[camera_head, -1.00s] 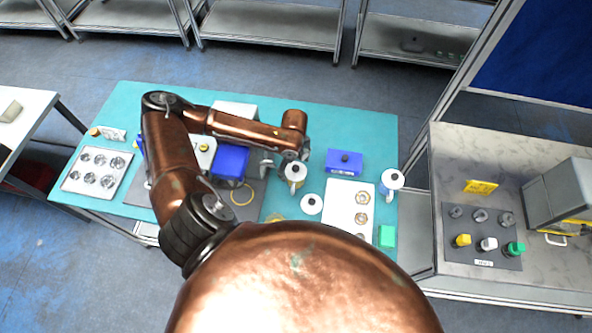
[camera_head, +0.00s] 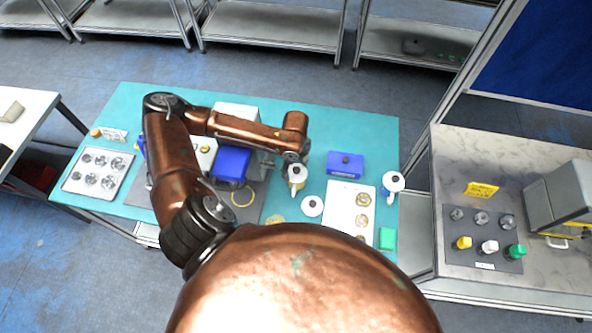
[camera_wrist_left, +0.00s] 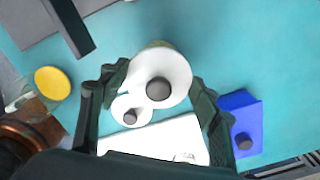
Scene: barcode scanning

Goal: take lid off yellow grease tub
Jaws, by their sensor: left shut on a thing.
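The yellow grease tub (camera_head: 297,184) stands on the teal table, in front of my left gripper (camera_head: 296,162). Its white lid (camera_head: 290,170) has a dark knob. In the left wrist view the lid (camera_wrist_left: 178,72) lies between the fingers of my left gripper (camera_wrist_left: 160,88), which are shut on it. A strip of the yellow tub (camera_wrist_left: 153,45) shows behind the lid's far edge. I cannot tell whether the lid is seated or slightly raised. My right gripper does not show.
A loose white lid (camera_head: 312,206) lies close to the tub; it also shows in the wrist view (camera_wrist_left: 122,108). A blue box (camera_head: 345,164) and a white board (camera_head: 345,216) with rings are to the right. Another white-lidded tub (camera_head: 394,184) stands at the right edge.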

